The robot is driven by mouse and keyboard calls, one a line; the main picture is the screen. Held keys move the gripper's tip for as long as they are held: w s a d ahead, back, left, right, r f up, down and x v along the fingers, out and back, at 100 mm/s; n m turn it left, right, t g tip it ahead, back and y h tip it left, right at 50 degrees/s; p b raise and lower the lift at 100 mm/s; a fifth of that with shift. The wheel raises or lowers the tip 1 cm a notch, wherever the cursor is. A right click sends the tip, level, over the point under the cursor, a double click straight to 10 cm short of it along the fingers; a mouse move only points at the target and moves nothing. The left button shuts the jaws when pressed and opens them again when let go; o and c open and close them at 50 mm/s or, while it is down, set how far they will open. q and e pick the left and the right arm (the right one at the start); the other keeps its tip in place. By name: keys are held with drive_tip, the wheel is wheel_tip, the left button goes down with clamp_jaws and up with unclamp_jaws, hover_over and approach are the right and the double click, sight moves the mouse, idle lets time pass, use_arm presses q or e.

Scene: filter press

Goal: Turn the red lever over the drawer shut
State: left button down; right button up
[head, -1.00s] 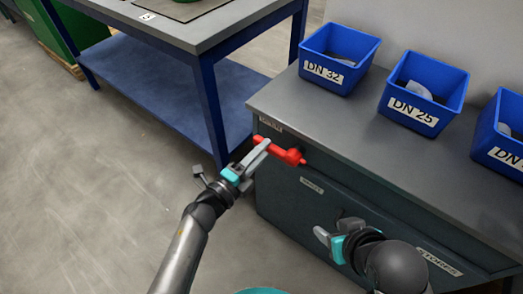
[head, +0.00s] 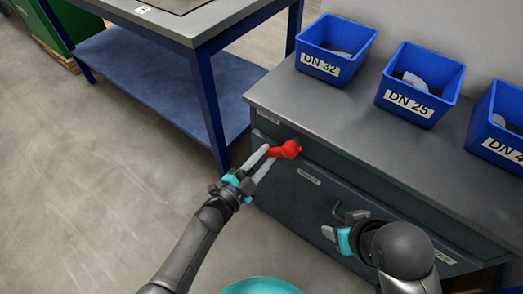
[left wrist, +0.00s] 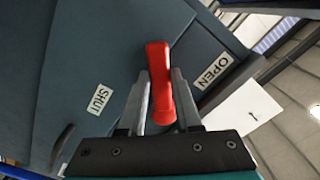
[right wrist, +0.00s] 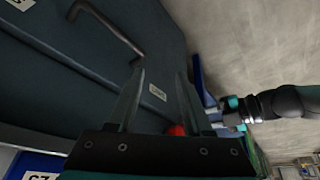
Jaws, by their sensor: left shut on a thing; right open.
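The red lever (head: 287,149) sits on the dark cabinet front, just under the worktop's edge. My left gripper (head: 266,158) is shut on its free end. In the left wrist view the lever (left wrist: 160,75) lies between the two fingers. It stands between the OPEN label (left wrist: 213,72) and the SHUT label (left wrist: 98,98), in line with neither. The drawer front (head: 375,215) is below it, with a bent dark handle (right wrist: 108,30). My right gripper (head: 331,233) is open and empty in front of the drawer, near the handle. How far the drawer is closed is unclear.
Blue bins labelled DN 32 (head: 337,50) and DN 25 (head: 420,83), and a third bin (head: 497,125), stand on the grey worktop (head: 330,115). A blue-legged table (head: 208,100) stands left of the cabinet. The floor (head: 90,190) at left is clear.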

use_arm(q)
drive_tip(key=shift+s+d+f+n+p, duration=0.15)
drive_tip(key=shift+s+d+f+n, duration=0.45)
drive_tip(key=shift+n, duration=1.05)
drive_tip(key=shift+s+d+f+n+p, duration=0.2)
drive_tip(key=shift+s+d+n, duration=0.4)
drive_tip(key=shift+n, duration=1)
drive_tip(key=shift+s+d+f+n+p, duration=0.1)
drive_tip(key=shift+s+d+f+n, duration=0.25)
drive_tip(key=shift+d+n, duration=0.9)
use_arm(e)
drive_tip(key=shift+w+a+f, duration=0.1)
drive_tip(key=shift+f, duration=1.05)
use_arm(q)
drive_tip(key=shift+a+n, duration=0.3)
drive_tip(key=shift+n, duration=0.2)
drive_tip(key=c, duration=0.6)
unclamp_jaws()
